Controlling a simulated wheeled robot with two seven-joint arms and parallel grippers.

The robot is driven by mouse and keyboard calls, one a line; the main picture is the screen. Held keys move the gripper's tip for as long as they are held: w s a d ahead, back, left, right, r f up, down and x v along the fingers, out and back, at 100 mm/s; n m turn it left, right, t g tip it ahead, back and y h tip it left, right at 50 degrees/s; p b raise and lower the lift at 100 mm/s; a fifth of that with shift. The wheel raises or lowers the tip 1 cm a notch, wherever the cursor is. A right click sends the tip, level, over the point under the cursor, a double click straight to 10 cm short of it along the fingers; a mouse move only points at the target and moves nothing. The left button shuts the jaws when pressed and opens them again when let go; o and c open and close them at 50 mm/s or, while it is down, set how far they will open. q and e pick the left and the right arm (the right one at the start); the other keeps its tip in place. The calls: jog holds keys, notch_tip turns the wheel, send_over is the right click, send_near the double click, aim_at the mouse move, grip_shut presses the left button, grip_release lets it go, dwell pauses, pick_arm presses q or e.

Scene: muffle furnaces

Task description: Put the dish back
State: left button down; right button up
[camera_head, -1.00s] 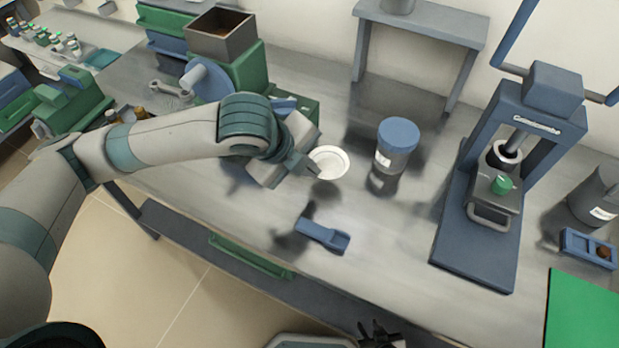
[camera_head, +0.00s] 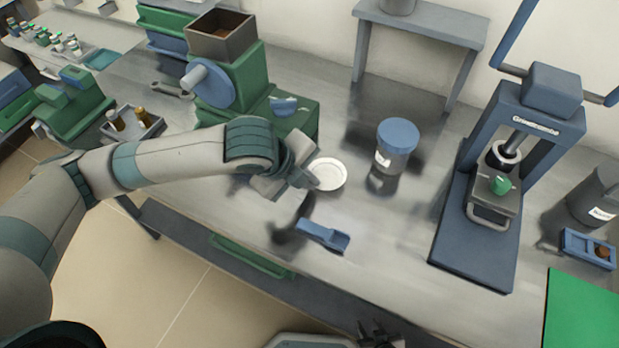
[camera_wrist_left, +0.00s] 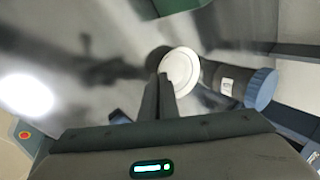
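The white round dish (camera_head: 328,174) is at the tip of my left gripper (camera_head: 308,181) in the head view, above the grey bench. The left wrist view shows the dish (camera_wrist_left: 180,72) at the ends of the two dark fingers (camera_wrist_left: 163,88), which are close together on its near rim. The far part of the dish sticks out past the fingertips. My right gripper (camera_head: 380,334) is only a dark shape at the bottom edge of the head view, and its opening is unclear.
A blue scoop (camera_head: 322,236) lies on the bench in front. A blue-lidded jar (camera_head: 397,145) stands right of the dish. A green machine (camera_head: 232,85) is behind the left arm, a blue press (camera_head: 470,225) stands at right, and a grey raised shelf (camera_head: 420,25) at the back.

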pick_arm(q)
jog(key=shift+f, duration=0.1)
jog(key=c, duration=2)
grip_release()
jog(key=shift+c, duration=0.2)
jog(key=shift+r, duration=0.2)
jog(key=v, duration=1.2)
